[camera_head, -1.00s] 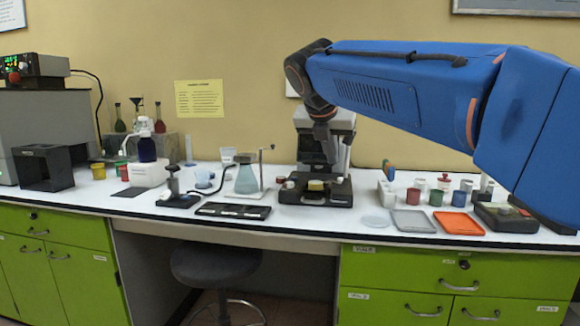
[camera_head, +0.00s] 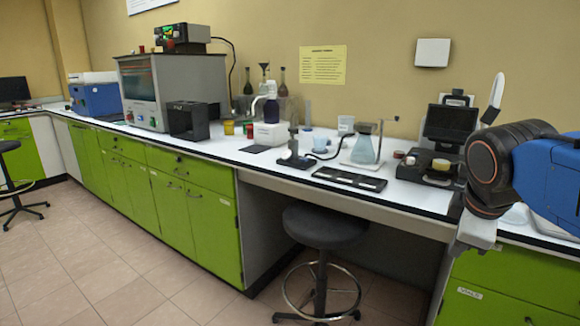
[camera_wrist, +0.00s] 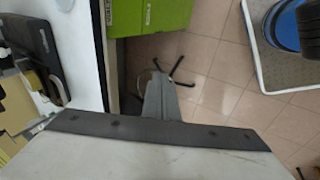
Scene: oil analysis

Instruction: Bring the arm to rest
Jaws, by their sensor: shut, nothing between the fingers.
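My arm is blue with a dark, orange-ringed wrist and is at the right edge of the head view. My gripper (camera_head: 460,250) hangs below the wrist, in front of the bench edge; only its pale upper part shows clearly there. In the wrist view my gripper (camera_wrist: 158,80) shows as grey fingers close together, with nothing between them. They are over the floor, beside the bench front.
A white bench (camera_head: 225,150) with green cabinets (camera_head: 190,205) runs along the wall. A dark stool (camera_head: 322,228) stands under its open bay. A flask (camera_head: 363,150), a microscope-like device (camera_head: 448,125) and a black tray (camera_head: 349,178) sit near the arm.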

